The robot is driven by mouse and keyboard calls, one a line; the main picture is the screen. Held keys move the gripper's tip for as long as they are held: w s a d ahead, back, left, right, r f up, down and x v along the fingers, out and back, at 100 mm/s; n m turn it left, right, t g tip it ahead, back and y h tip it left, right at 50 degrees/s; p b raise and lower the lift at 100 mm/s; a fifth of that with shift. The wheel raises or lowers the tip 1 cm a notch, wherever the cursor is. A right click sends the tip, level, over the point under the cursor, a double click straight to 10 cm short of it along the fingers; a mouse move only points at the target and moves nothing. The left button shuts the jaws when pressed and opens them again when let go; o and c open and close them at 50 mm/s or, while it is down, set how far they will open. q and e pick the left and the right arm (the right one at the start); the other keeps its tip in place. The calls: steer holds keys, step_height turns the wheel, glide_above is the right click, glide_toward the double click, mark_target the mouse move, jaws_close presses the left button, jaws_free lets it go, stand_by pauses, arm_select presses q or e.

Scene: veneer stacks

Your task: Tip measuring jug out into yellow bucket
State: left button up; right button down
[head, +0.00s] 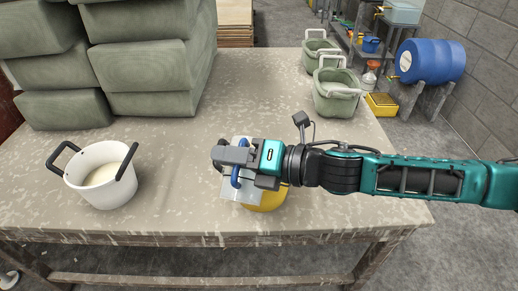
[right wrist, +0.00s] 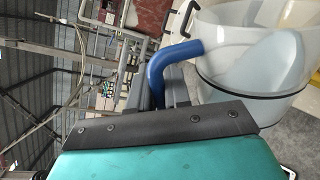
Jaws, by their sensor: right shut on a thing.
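The clear measuring jug (right wrist: 240,65) has a blue handle (right wrist: 170,65) and shows large in the right wrist view. My right gripper (head: 232,163) is shut on that handle. In the head view the jug (head: 240,192) is mostly hidden beneath the gripper. It is over or just in front of the yellow bucket (head: 268,201), whose lower right side shows. Something pale shows in or through the jug wall; I cannot tell how full the jug is or how far it is tilted. The bucket's inside is hidden. My left gripper is out of view.
A white pot (head: 90,187) with black handles and cream contents stands at the table's left. Green-grey bundles (head: 150,70) are stacked behind it. Two green baskets (head: 335,105) stand at the back right. The middle of the table (head: 265,90) is bare.

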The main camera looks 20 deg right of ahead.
steer(key=shift+w+d+r+m+p, duration=0.25)
steer(key=shift+w+r+m+p, duration=0.2)
steer(key=shift+r+p, duration=0.25)
steer(key=shift+w+d+r+m+g+p, duration=0.4)
steer(key=shift+w+r+m+p, duration=0.2)
steer(key=shift+p, duration=0.35)
steer(key=shift+w+d+r+m+p, duration=0.15)
steer(key=shift+w+d+m+p, duration=0.05)
steer(key=shift+w+p, duration=0.2)
steer(key=shift+w+d+r+m+p, duration=0.15)
steer(key=shift+w+p, duration=0.1)
steer(key=shift+p, duration=0.25)
steer(key=shift+w+d+r+m, duration=0.2)
steer(key=shift+w+d+m, duration=0.15)
steer(key=shift+w, duration=0.2)
steer(key=shift+w+d, duration=0.15)
steer(key=shift+w, duration=0.05)
steer(key=shift+w+d+r+m+y, duration=0.35)
steer(key=shift+w+r+m, duration=0.1)
steer(key=shift+w+m, duration=0.15)
stand_by(0.5)
steer(key=shift+g, duration=0.3)
